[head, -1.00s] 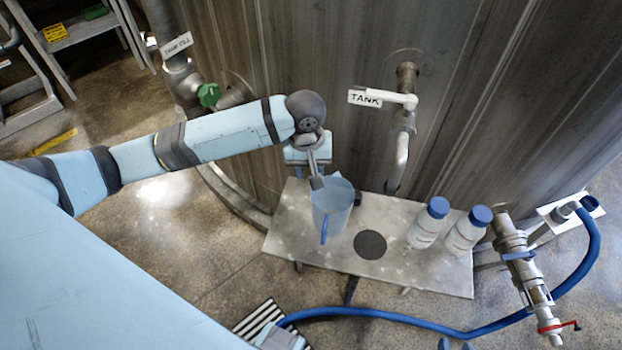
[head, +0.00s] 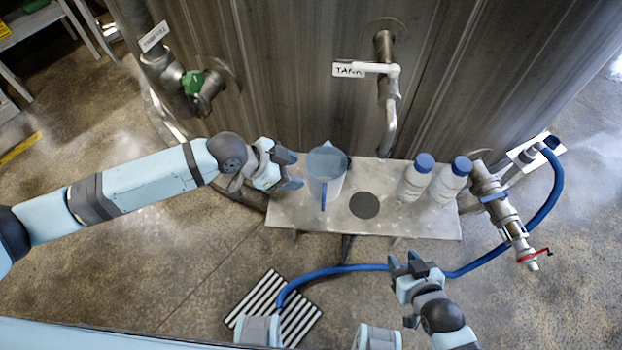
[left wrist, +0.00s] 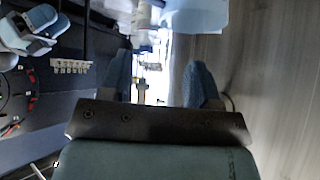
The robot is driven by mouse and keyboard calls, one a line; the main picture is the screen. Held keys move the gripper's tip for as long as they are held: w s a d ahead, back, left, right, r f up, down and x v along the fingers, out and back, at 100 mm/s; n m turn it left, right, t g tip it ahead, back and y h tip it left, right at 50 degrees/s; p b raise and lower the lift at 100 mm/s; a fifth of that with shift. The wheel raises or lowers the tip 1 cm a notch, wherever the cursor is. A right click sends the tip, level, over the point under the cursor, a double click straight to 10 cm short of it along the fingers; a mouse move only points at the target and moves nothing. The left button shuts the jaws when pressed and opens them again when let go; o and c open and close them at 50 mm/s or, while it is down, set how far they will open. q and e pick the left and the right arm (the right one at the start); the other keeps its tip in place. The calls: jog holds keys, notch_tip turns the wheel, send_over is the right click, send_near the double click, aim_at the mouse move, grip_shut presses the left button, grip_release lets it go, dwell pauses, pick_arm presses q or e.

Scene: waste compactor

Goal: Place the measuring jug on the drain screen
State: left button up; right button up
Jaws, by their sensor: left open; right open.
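The measuring jug (head: 328,172), translucent with a blue handle, stands upright on a grey metal bench (head: 300,218). Part of what looks like it shows at the top of the left wrist view (left wrist: 196,14). My left gripper (head: 298,172) is open and empty, just left of the jug and apart from it; its fingers also show in the left wrist view (left wrist: 160,82). My right gripper (head: 404,262) is open and empty in front of the bench. A dark round disc (head: 364,205) lies on the bench and a slatted grate (head: 305,316) on the floor; I cannot tell which is the drain screen.
Two white bottles (head: 416,182) (head: 449,185) with blue caps stand at the bench's right. The tank tap (head: 388,128) hangs behind the bench. A blue hose (head: 345,268) crosses the floor in front. A valve with a red handle (head: 528,254) sticks out at the right.

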aim_at(325, 184)
pick_arm(q)
jog(key=p+x, duration=0.1)
jog(key=x, duration=1.2)
jog(key=shift+w+d, duration=0.2)
jog(key=shift+d, duration=0.15)
jog(key=shift+r, duration=0.1)
jog(key=shift+c, duration=1.1)
grip_shut()
